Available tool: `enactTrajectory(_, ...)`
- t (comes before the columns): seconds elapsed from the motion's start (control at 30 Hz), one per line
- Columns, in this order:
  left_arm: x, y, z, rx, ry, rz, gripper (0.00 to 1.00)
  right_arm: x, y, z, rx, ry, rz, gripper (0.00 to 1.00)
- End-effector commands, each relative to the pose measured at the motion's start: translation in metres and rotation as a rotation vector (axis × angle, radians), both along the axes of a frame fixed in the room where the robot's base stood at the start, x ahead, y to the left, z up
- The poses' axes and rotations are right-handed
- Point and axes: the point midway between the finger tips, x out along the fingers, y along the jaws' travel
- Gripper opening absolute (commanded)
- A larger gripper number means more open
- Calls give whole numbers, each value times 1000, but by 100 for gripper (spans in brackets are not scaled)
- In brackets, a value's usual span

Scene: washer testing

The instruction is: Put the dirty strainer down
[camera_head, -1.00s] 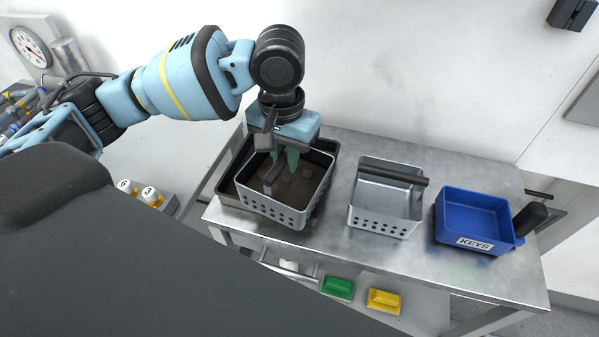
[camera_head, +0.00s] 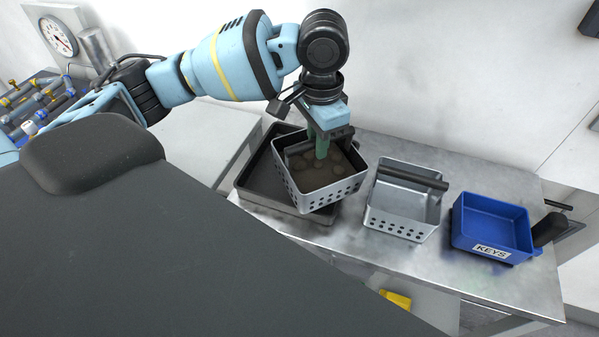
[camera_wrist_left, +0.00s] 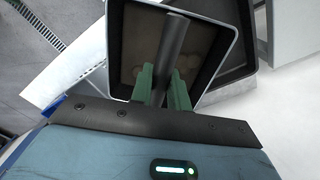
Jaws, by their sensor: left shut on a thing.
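The dirty strainer (camera_head: 325,192) is a grey perforated basket with brown dirt and round lumps inside. My left gripper (camera_head: 320,155) is shut on its dark bar handle, and the left wrist view shows the green fingers (camera_wrist_left: 163,85) on either side of that handle (camera_wrist_left: 172,50). The strainer is turned at an angle and overlaps the right part of a dark shallow tray (camera_head: 262,187). I cannot tell whether its underside touches the tray or the table. My right gripper is not in view.
A clean perforated strainer (camera_head: 400,220) with a dark handle stands right of the dirty one on the metal table (camera_head: 350,245). A blue bin labelled KEYS (camera_head: 490,250) stands further right. A yellow item (camera_head: 396,299) shows below the table. Bare tabletop lies in front.

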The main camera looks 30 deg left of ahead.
Motion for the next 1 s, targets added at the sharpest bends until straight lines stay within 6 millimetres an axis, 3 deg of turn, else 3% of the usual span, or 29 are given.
enactTrajectory(1.0,41,46,28,-3,20,-1560,0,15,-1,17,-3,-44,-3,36)
